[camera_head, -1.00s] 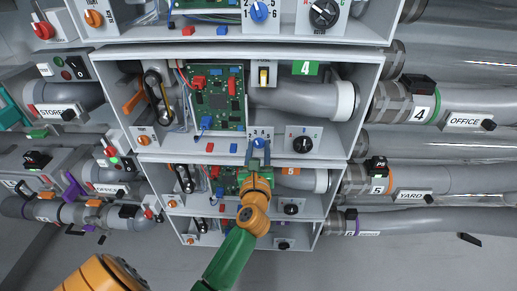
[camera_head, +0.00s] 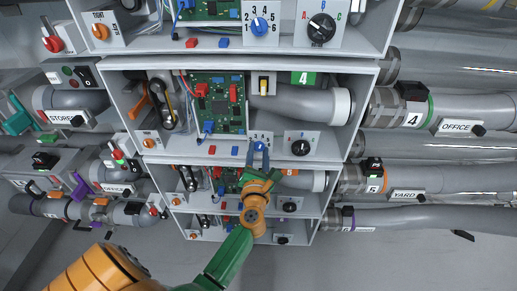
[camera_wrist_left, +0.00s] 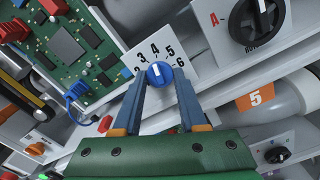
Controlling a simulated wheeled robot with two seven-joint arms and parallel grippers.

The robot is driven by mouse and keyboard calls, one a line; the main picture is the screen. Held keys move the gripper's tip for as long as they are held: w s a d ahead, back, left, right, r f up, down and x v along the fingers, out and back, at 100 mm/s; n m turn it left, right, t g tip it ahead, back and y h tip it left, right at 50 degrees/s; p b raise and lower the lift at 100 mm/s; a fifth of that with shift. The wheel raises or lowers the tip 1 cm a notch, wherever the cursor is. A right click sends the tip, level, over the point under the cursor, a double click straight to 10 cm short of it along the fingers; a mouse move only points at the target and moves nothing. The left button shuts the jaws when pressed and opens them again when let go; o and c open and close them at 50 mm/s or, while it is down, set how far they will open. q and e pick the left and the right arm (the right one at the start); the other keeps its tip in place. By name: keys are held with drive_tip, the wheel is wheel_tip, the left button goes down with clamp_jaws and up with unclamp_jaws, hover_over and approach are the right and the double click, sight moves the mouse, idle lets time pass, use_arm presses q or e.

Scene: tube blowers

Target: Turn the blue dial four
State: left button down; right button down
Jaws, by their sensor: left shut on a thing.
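The blue dial (camera_head: 260,146) sits on a white plate below the opening of the unit marked 4. In the left wrist view, the dial (camera_wrist_left: 159,73) has a white mark pointing up, close to the printed 4. Numbers 2 to 6 show around it; the lower left of the scale is hidden by a finger. My left gripper (camera_head: 260,151) reaches up from below. Its two blue-grey fingertips (camera_wrist_left: 159,86) are on either side of the dial and shut on it. My right gripper is not in view.
A black knob (camera_head: 301,147) on a lettered plate is just right of the dial. A green circuit board (camera_head: 218,105) with red and blue parts is up and left. Another blue dial (camera_head: 259,25) is on the unit above. The cabinet ledge runs below the dial.

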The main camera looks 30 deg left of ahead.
use_arm(q)
drive_tip(key=shift+f+m, duration=0.1)
drive_tip(key=shift+m, duration=0.4)
drive_tip(key=shift+c, duration=2.3)
unclamp_jaws()
drive_tip(key=v, duration=0.7)
